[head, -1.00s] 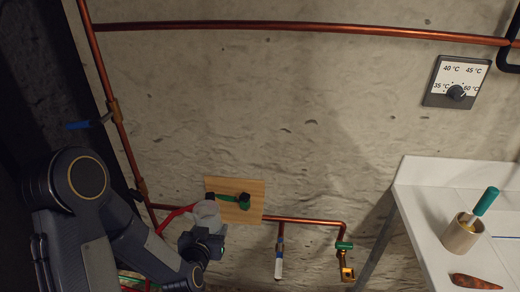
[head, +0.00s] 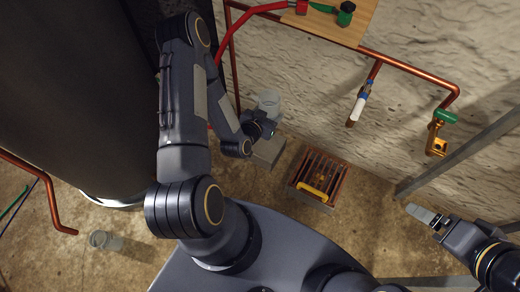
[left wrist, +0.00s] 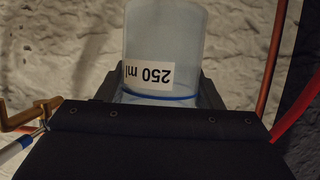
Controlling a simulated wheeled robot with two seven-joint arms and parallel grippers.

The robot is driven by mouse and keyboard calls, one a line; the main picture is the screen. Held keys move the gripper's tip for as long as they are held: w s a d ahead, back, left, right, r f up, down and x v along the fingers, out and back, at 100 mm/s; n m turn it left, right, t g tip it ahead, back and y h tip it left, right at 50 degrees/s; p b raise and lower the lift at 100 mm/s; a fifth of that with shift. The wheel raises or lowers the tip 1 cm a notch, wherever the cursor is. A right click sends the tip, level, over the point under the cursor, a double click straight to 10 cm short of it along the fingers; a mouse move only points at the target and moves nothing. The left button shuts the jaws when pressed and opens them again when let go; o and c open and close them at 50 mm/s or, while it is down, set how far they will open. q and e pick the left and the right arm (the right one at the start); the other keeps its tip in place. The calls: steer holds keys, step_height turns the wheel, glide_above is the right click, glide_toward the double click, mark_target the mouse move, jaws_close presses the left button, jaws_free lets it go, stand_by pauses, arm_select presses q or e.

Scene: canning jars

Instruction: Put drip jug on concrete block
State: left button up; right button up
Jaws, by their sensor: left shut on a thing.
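My left gripper (head: 264,123) is shut on a translucent jug (head: 268,101), likely the drip jug. In the left wrist view the jug (left wrist: 165,35) sits between the jaws, with an upside-down "250 ml" label and a blue line. A grey block (head: 269,152), likely the concrete block, stands on the floor just below the gripper in the head view and is partly hidden by it. I cannot tell whether the jug touches it. My right gripper (head: 424,214) is at the lower right, away from both; its jaw gap is unclear.
A grate with a yellow handle (head: 314,190) lies right of the block. A clear jar (head: 105,240) is on the floor at the lower left, beside a large dark cylinder (head: 95,95). Copper pipes, a white-handled valve (head: 359,105) and a brass tap (head: 436,135) line the wall.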

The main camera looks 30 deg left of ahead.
arm_select(q)
steer(key=s+f+b, duration=0.2)
steer(key=f+b, duration=0.3)
steer(key=f, duration=0.4)
steer(key=s+f+b, duration=0.2)
steer(key=f+b, duration=0.2)
steer(key=f, duration=0.6)
steer(key=b, duration=0.9)
glide_above(260, 141)
step_height(260, 141, down, 13)
steer(key=shift+f, duration=0.1)
steer(key=shift+r, duration=0.2)
arm_select(e)
step_height(260, 141, down, 20)
steer(key=shift+f, duration=0.25)
arm_select(q)
steer(key=shift+f, duration=0.2)
steer(key=o, duration=1.3)
steer(key=shift+r, duration=0.15)
